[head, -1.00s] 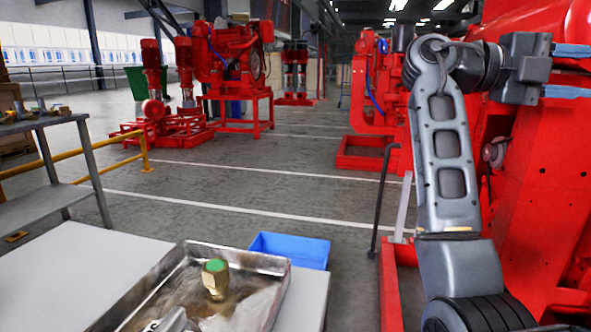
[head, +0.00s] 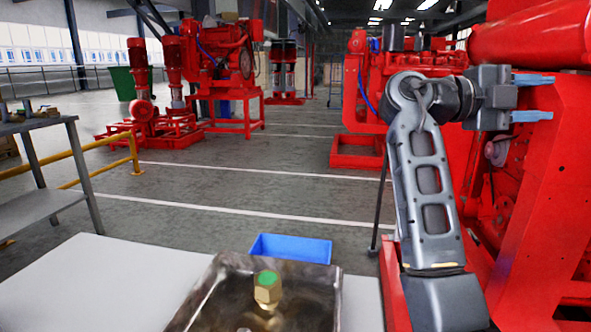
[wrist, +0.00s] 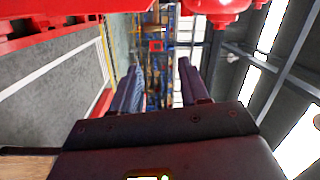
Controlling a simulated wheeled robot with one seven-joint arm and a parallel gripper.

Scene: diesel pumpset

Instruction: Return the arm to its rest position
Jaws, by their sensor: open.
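My arm stands raised on the right side of the head view, bent at the elbow. My gripper (head: 535,98) is at the upper right with two blue fingers pointing right, apart and empty, in front of the red machine (head: 550,190). In the wrist view my gripper's two dark fingers (wrist: 160,90) are spread, with nothing between them but the distant hall.
A metal tray (head: 205,300) holding a brass fitting with a green top (head: 267,287) lies on the white table (head: 110,285). A blue bin (head: 290,248) sits behind it. A grey bench (head: 45,205) and yellow rail (head: 135,155) stand left. Open floor lies in the middle.

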